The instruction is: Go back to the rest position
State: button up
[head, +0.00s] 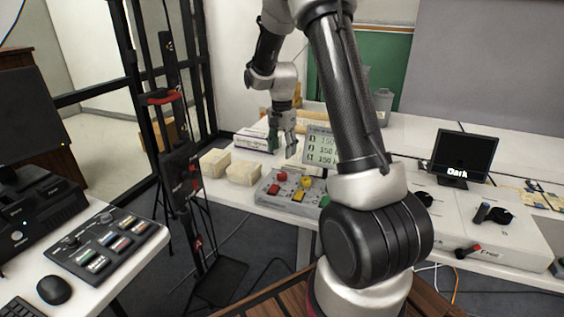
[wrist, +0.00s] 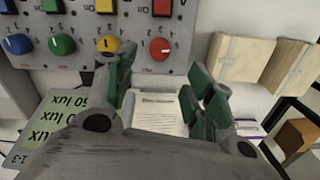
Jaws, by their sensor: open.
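My gripper (head: 284,140) hangs from my arm above the back of the white table, near the lux display. In the wrist view my gripper (wrist: 160,75) has its two green-padded fingers apart, with nothing held between them. A sheet of printed paper (wrist: 160,112) shows beyond the gap. Two cream archival boxes (head: 215,162) (head: 244,172) sit on the table left of the grey control panel (head: 285,190). They also show at the upper right of the wrist view (wrist: 240,58).
The lux display (head: 318,150) stands behind the control panel and is partly hidden by my arm. A small black "Dark" screen (head: 464,156) stands at the right. At the left are a black stand (head: 180,170) and a desk with a button console (head: 105,243) and a mouse (head: 54,290).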

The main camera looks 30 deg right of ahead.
jog(key=shift+r, duration=1.05)
